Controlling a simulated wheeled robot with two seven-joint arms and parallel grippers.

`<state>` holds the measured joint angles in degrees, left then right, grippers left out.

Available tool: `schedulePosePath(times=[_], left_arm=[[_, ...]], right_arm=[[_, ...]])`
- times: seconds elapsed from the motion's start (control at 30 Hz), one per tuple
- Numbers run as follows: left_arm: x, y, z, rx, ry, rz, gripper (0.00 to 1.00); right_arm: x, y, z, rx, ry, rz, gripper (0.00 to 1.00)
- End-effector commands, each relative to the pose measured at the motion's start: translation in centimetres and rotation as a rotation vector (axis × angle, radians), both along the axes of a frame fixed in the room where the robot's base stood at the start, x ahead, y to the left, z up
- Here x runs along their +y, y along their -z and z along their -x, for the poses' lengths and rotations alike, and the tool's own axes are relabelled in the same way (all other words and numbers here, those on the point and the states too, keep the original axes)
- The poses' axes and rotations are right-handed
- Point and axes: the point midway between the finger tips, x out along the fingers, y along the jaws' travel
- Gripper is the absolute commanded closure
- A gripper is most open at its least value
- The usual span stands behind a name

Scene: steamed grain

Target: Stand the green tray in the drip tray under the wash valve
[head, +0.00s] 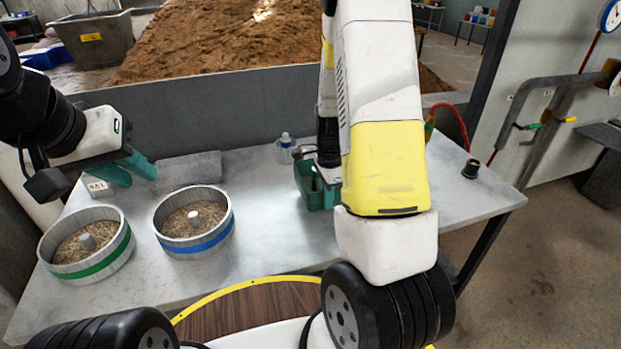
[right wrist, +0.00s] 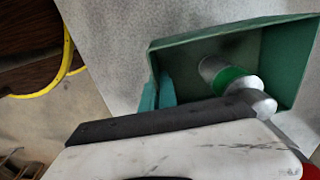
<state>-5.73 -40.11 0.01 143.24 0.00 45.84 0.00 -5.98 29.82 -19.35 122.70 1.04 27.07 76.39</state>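The green tray (head: 312,191) is on the table, partly hidden by my right arm in the head view. In the right wrist view the tray (right wrist: 285,60) holds a silver cylinder with a green band (right wrist: 232,80). My right gripper (right wrist: 158,92) has its teal fingers close together on either side of the tray's end wall, apparently shut on it. Whether the tray is clear of the table is hard to tell. My left gripper (head: 127,168) is open and empty above the table's left. A valve pipe with green and yellow handles (head: 548,120) is on the right wall; a dark grey trough (head: 604,150) stands below it.
Two round grain pans, green-banded (head: 108,262) and blue-banded (head: 207,243), stand at the table's left. Floor on the right is open.

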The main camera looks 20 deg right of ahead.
Motion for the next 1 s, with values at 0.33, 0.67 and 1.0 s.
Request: schedulePosePath(times=[0.33, 0.67, 1.0], left_arm=[[0.0, 0.0, 0.0, 0.000, 0.000, 0.000, 0.72], [0.0, 0.0, 0.0, 0.000, 0.000, 0.000, 0.72], [0.0, 0.0, 0.0, 0.000, 0.000, 0.000, 0.72]], right_arm=[[-2.3, 0.5, -5.9, -0.002, -0.001, 0.000, 1.00], [-2.4, 3.4, -6.1, 0.001, -0.001, 0.000, 1.00], [-2.4, 4.1, -6.1, -0.002, -0.002, 0.000, 1.00]])
